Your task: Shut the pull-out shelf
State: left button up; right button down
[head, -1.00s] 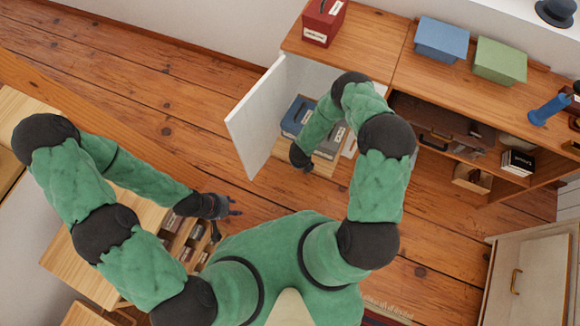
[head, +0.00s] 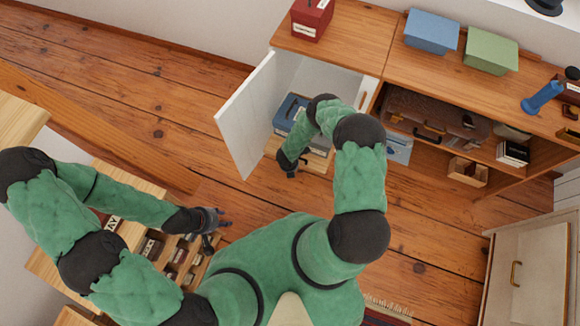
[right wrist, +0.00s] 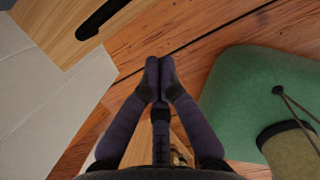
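The pull-out shelf (head: 318,163) is a light wooden board sticking out of the low cabinet, whose white door (head: 245,115) stands open. A blue box (head: 290,112) sits on it; my right arm hides part of the shelf and its load. My right gripper (head: 290,174) is by the shelf's front edge. In the right wrist view its fingertips (right wrist: 158,68) are together with nothing between them, and a wooden panel with a dark slot (right wrist: 100,18) lies ahead to the left. Contact cannot be told. My left gripper (head: 220,218) looks open and empty, away from the cabinet.
The cabinet top holds a red box (head: 311,18), a blue box (head: 431,32) and a green box (head: 490,51). A brown suitcase (head: 430,112) lies in the open bay. A wooden unit with small compartments (head: 175,250) stands below my left arm. Floor (head: 215,165) shows between.

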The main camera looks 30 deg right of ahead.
pick_arm(q)
jog(key=shift+f+b, duration=0.7)
jog(key=shift+f, duration=0.25)
pick_arm(e)
jog(key=w+d, duration=0.1)
jog(key=d+f, duration=0.1)
jog(key=w+d, duration=0.1)
jog(key=shift+w+d+f, duration=0.1)
jog(key=shift+w+f, duration=0.15)
jog(key=shift+w, duration=0.1)
jog(key=shift+w+d, duration=0.1)
